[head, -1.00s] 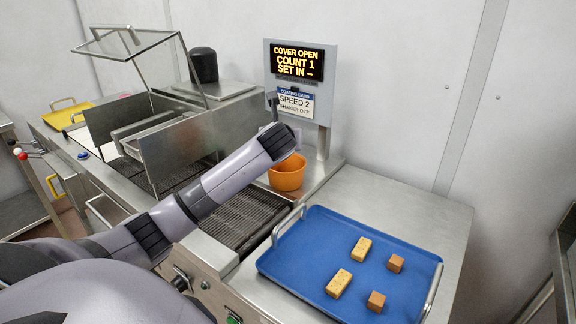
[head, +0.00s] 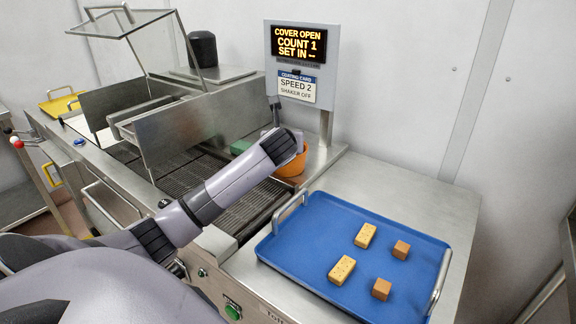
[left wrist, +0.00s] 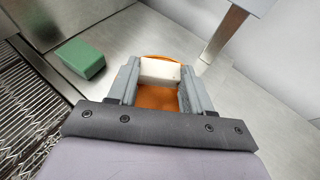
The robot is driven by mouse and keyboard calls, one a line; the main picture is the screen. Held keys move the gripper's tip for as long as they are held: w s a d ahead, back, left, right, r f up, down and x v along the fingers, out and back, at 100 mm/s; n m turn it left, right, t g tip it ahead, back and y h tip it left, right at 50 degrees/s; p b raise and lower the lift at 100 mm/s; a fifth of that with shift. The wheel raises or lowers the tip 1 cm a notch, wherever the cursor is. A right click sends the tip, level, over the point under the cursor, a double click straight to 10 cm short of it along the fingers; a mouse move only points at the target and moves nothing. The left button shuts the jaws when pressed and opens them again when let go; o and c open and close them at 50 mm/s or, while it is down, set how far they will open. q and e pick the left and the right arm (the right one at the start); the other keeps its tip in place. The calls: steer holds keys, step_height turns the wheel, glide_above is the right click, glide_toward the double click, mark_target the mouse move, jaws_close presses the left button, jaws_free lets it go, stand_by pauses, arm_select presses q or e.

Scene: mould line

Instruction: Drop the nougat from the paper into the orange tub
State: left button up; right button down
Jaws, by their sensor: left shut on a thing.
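The nougat is a cream-white block (left wrist: 160,71) held between the fingers of my left gripper (left wrist: 158,82) in the left wrist view. The gripper is shut on it. The orange tub (left wrist: 157,101) lies below, seen between and beyond the fingers, so the block appears over the tub's opening; the exact height is unclear. In the head view the orange tub (head: 295,165) is partly hidden by my left wrist, which also hides the fingers and the nougat. My right gripper is not in view.
A green block (left wrist: 81,58) lies on the metal beside the tub, near the wire belt (left wrist: 22,105). A display post (head: 325,130) stands behind the tub. A blue tray (head: 310,235) with brown and yellow pieces is at the right. A raised clear cover (head: 130,40) is at the left.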

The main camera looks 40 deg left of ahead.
arm_select(q)
steer(key=o, duration=1.1)
steer(key=shift+s, duration=0.1)
steer(key=v, duration=0.7)
